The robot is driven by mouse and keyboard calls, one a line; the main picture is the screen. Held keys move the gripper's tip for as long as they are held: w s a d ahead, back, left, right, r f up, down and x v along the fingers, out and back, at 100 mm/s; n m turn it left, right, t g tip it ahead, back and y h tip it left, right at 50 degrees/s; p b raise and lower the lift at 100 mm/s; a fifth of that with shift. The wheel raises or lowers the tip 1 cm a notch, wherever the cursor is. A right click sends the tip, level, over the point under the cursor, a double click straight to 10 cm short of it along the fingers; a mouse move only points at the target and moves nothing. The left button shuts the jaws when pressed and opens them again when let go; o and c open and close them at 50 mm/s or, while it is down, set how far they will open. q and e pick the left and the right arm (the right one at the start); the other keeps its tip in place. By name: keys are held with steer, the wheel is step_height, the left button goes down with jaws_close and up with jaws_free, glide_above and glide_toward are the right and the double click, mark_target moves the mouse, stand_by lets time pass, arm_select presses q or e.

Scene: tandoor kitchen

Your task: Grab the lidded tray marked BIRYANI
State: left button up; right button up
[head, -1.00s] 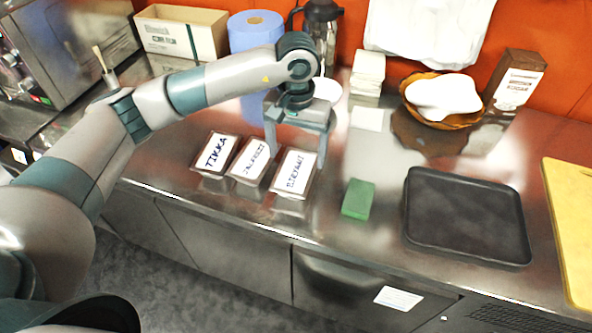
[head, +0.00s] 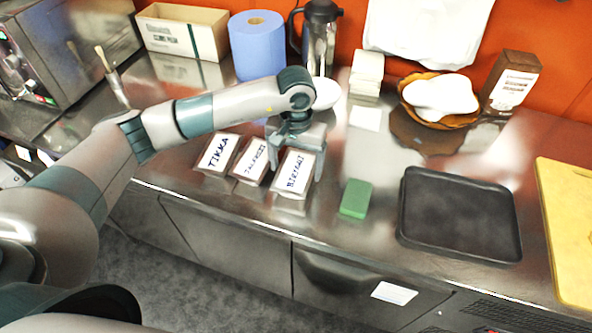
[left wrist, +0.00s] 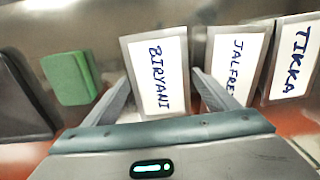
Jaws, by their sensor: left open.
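The tray marked BIRYANI (head: 294,176) has a white lid with handwritten letters. It stands at the right end of a row of three on the steel counter. In the left wrist view the BIRYANI tray (left wrist: 158,75) lies ahead, between the open fingers. My left gripper (head: 295,165) is open and empty, with its fingers down at either side of the tray's far part. In the left wrist view the left gripper's fingers (left wrist: 160,92) show on both sides of the label. Whether they touch the tray I cannot tell. My right gripper is not in view.
The JALFREZI tray (head: 252,161) stands close on the left, then the TIKKA tray (head: 218,153). A green sponge (head: 356,198) lies to the right, with a black tray (head: 460,215) beyond it. A steel jug (head: 319,40) and blue roll (head: 257,45) stand behind.

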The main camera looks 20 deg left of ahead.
arm_select(q)
steer(key=shift+f+p, duration=0.3)
steer(key=shift+f, duration=0.9)
steer(key=shift+c, duration=0.5)
steer(key=c, duration=1)
